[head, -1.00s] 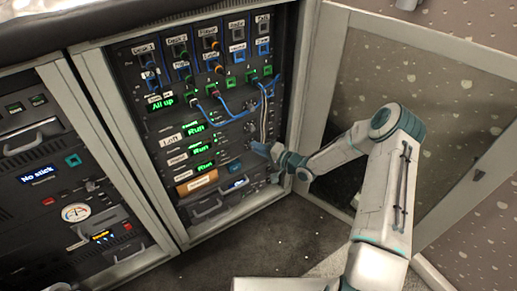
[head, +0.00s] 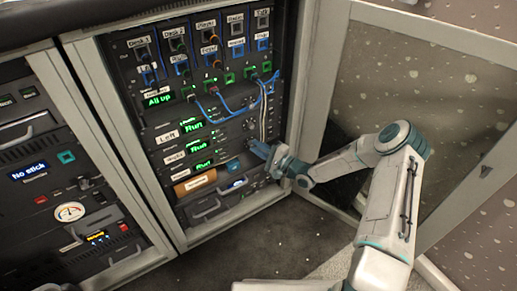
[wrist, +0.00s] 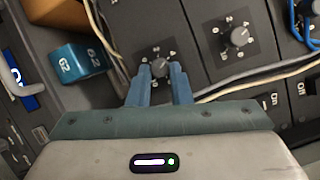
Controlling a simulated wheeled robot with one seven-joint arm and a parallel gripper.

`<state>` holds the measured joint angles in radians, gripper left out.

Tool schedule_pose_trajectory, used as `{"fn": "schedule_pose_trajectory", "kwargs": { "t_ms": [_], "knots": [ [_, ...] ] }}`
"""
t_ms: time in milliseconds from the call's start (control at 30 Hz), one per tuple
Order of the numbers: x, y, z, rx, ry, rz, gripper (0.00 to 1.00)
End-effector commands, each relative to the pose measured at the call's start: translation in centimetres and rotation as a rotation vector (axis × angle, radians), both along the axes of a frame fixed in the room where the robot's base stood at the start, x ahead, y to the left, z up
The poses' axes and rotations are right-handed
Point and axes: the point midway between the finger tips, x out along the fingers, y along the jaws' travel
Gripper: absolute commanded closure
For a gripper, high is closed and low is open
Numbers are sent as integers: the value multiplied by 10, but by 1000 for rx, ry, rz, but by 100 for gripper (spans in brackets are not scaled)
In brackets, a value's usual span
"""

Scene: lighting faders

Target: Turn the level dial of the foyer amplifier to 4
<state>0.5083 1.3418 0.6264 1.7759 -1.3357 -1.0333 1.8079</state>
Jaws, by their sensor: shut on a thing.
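Three stacked amplifiers with green "Run" displays sit in the open rack. The top one is labelled Left; the lowest Run display (head: 203,165) has a label too small to read surely. My gripper (head: 259,150) is at the right side of these units, low in the rack. In the wrist view, my gripper (wrist: 167,75) is shut on a small grey round dial (wrist: 161,67), one finger on each side. Numbers ring the dial, partly hidden by the fingers, and its setting is not readable. A second similar dial (wrist: 239,37) stands free to the upper right.
White and grey cables (wrist: 225,90) pass close to the fingers, and blue cables (head: 236,108) hang above.

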Motion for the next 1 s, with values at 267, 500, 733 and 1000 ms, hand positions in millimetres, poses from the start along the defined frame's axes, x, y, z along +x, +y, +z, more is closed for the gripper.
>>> {"fn": "schedule_pose_trajectory", "kwargs": {
  "t_ms": [267,500,733,1000],
  "knots": [
    [1,0,0,2,0,-1,100],
    [0,0,0,1,1,-1,60],
    [-1,-2,0,0,1,-1,60],
    [-22,-36,-1,0,3,-4,60]
  ]
}}
